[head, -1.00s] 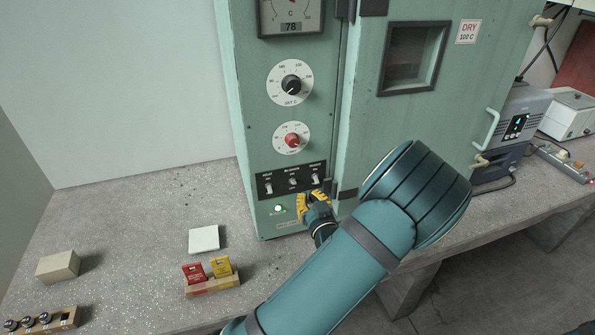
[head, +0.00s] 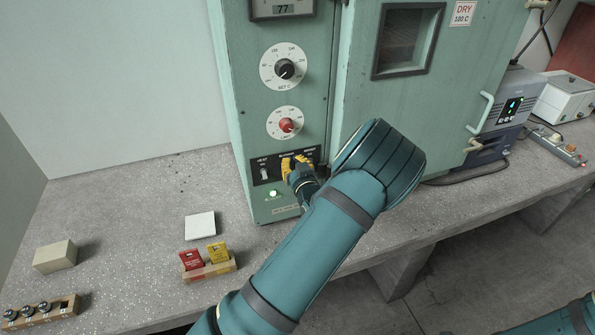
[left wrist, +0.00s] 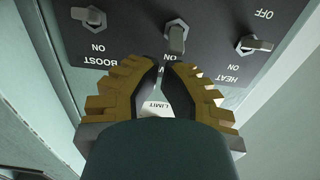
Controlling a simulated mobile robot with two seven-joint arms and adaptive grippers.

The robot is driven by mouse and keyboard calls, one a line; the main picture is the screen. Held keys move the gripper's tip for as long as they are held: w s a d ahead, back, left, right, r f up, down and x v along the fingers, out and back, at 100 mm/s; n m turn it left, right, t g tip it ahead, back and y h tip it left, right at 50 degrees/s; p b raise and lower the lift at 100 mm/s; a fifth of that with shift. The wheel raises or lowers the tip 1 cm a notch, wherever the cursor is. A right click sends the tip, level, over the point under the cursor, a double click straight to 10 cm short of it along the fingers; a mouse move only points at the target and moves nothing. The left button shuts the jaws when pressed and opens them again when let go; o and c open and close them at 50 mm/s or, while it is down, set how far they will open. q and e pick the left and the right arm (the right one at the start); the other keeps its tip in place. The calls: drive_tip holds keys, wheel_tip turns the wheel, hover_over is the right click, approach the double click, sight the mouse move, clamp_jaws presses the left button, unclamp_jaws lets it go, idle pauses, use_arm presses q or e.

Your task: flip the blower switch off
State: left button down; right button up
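The black switch panel (head: 258,182) is low on the front of the green oven. In the left wrist view, which shows it upside down, the blower switch (left wrist: 177,38) is the middle metal toggle, with its lever towards ON. The heat switch (left wrist: 258,43) is to its right there and the boost switch (left wrist: 88,15) to its left. My left gripper (head: 292,163) is at the panel and covers the blower switch in the head view. In the left wrist view its yellow fingertips (left wrist: 165,68) are apart by a narrow gap, just below the toggle, holding nothing. Contact cannot be told.
A red knob (head: 287,125) and a black set dial (head: 284,69) are above the panel. A lit lamp (head: 273,193) is below it. Red and yellow packets (head: 206,257) in a holder and a white square (head: 200,226) lie on the bench. The bench left of the oven is mostly clear.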

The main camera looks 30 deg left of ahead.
use_arm(q)
drive_tip(key=shift+w+a, duration=0.3)
drive_tip(key=shift+a, duration=0.1)
use_arm(e)
drive_tip(key=shift+f, duration=0.1)
use_arm(q)
drive_tip(key=shift+d+f+t+b, duration=0.15)
drive_tip(key=shift+t+b, duration=0.25)
drive_tip(key=shift+b, duration=0.4)
use_arm(e)
drive_tip(key=shift+f, duration=0.8)
